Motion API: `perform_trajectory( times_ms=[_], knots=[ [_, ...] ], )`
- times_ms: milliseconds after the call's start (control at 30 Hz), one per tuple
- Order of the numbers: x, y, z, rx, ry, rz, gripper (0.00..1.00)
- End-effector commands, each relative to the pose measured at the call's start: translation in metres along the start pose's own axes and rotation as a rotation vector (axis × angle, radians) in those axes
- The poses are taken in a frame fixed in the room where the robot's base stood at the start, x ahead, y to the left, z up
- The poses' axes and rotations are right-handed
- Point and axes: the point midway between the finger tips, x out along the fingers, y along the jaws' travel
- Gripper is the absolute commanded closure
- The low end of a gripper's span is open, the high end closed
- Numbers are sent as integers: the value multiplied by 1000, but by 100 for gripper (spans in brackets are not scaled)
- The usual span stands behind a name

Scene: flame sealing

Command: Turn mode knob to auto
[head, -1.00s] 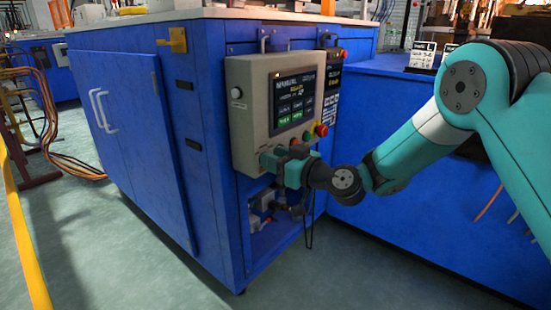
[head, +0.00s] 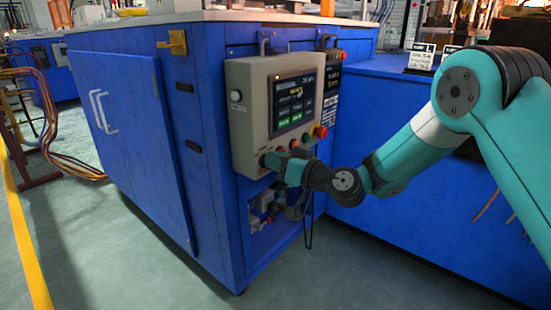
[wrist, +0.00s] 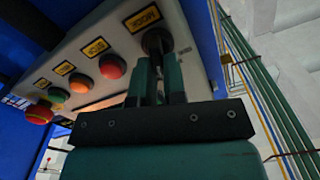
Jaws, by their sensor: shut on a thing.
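The control box (head: 248,110) is beige and hangs on the blue cabinet, with a lit screen (head: 293,101) on its front. The mode knob (wrist: 156,41) is dark and round, under a yellow label reading MODE (wrist: 143,17) in the wrist view. My gripper (wrist: 158,62) is shut on the mode knob, its two fingers on either side of it. In the head view, my gripper (head: 268,160) reaches the lower left of the box and hides the knob. The knob's pointer and position marks cannot be made out.
In the wrist view, a red button (wrist: 112,66), an orange button (wrist: 80,83) and a green button (wrist: 57,95) sit in a row beside the knob, with a red emergency stop (wrist: 39,113) at the far end. Pipes and fittings (head: 265,203) are below the box.

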Motion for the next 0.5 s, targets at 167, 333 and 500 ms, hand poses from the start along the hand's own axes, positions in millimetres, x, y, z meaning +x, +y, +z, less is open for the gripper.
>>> perform_trajectory(
  times_ms=[167, 333, 500],
  knots=[
    [0, 2, -2, 152, 0, 1, 100],
    [0, 4, -1, 282, 0, 1, 100],
    [0, 5, -1, 381, 1, 1, 100]
  ],
)
